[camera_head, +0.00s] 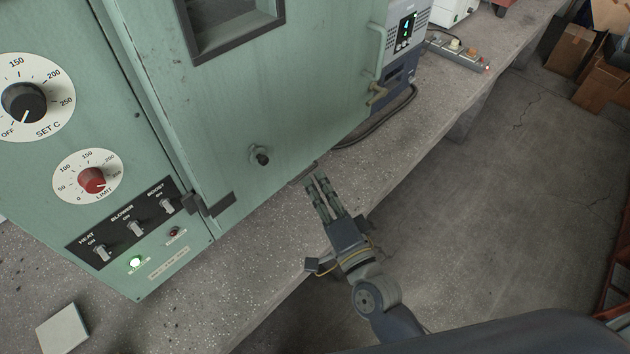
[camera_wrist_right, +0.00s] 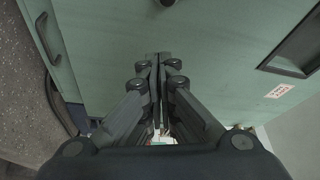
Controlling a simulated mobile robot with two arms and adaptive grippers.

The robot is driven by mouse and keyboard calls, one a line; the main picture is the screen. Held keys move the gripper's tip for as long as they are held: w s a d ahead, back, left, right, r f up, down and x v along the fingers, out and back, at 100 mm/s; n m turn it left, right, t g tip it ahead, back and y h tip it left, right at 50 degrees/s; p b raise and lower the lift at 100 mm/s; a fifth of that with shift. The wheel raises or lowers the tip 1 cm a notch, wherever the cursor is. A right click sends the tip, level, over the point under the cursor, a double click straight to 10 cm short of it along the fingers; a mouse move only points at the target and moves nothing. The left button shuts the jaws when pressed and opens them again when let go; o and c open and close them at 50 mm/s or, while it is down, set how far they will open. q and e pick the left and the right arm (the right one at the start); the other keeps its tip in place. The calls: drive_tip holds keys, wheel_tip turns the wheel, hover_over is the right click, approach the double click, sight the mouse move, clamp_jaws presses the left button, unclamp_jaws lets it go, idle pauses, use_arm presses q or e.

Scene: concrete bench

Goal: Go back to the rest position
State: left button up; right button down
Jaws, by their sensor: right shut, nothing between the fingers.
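My right gripper (camera_head: 317,183) is shut and empty. In the head view it hangs over the front edge of the concrete bench (camera_head: 265,245), in front of the lower part of the green oven door (camera_head: 280,100). In the right wrist view the closed fingers (camera_wrist_right: 157,62) point at the green door panel (camera_wrist_right: 110,30), apart from it as far as I can tell. My left gripper is not in view.
The green oven's control panel (camera_head: 150,255) with dials and switches is at the left. A door handle (camera_head: 378,70) sticks out at the door's right side. A power strip (camera_head: 460,55) lies farther back on the bench. Cardboard boxes (camera_head: 600,85) stand on the floor, which is otherwise mostly clear.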

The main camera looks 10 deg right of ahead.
drive_tip(key=s+d+f+n+g+h, duration=0.1)
drive_tip(key=s+d+f+n+g, duration=0.15)
drive_tip(key=f, duration=0.95)
drive_tip(key=s+d+f+n+g, duration=0.1)
drive_tip(key=s+f+n+g, duration=0.25)
drive_tip(key=f, duration=0.85)
drive_tip(key=s+d+f+n+g+h, duration=0.1)
drive_tip(key=s+f+n+g, duration=0.2)
drive_tip(key=f, duration=1)
drive_tip(key=s+d+f+n+g+h, duration=0.1)
drive_tip(key=s+d+f, duration=0.3)
drive_tip(key=s, duration=0.6)
drive_tip(key=s+d+f+n+g+h, duration=0.1)
drive_tip(key=s+d+f+g, duration=0.3)
drive_tip(key=s+f, duration=0.5)
drive_tip(key=s+d+f+n+g+h, duration=0.1)
drive_tip(key=s+d+f+n+g, duration=0.2)
drive_tip(key=s+f, duration=0.3)
drive_tip(key=s+d, duration=0.1)
drive_tip(key=s, duration=0.4)
drive_tip(key=shift+s+f+b, duration=0.2)
drive_tip(key=shift+b, duration=0.15)
